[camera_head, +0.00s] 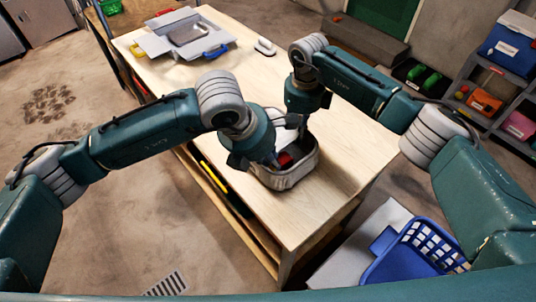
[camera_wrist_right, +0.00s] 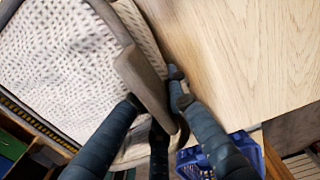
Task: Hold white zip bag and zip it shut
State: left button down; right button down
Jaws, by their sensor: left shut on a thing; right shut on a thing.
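The white zip bag (camera_head: 287,180) stands near the front edge of the wooden table, its top at least partly open. Something red (camera_head: 284,159) shows in the opening. My left gripper (camera_head: 270,160) is shut at the bag's left rim; its fingertips are mostly hidden by its own body. My right gripper (camera_head: 301,124) is at the bag's far rim, pointing down. In the right wrist view, the bag's white textured fabric (camera_wrist_right: 60,60) fills the left side. There my right gripper (camera_wrist_right: 160,95) is shut on a grey-brown tab (camera_wrist_right: 142,80), which looks like the zip pull.
The wooden table (camera_head: 345,140) is clear to the right of the bag. A grey open case (camera_head: 185,35) and a small white-topped item (camera_head: 265,47) are at its far end. A blue basket (camera_head: 415,255) stands below on the right. Shelves with bins (camera_head: 485,100) stand at the right.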

pick_arm(q)
jog(key=shift+d+r, duration=0.1)
jog(key=shift+d, duration=0.1)
jog(key=c, duration=1.8)
grip_release()
jog(key=shift+o, duration=0.2)
jog(key=shift+a, duration=0.1)
jog(key=v, duration=1.2)
pick_arm(e)
jog(key=c, duration=1.7)
grip_release()
jog(key=shift+o, duration=0.2)
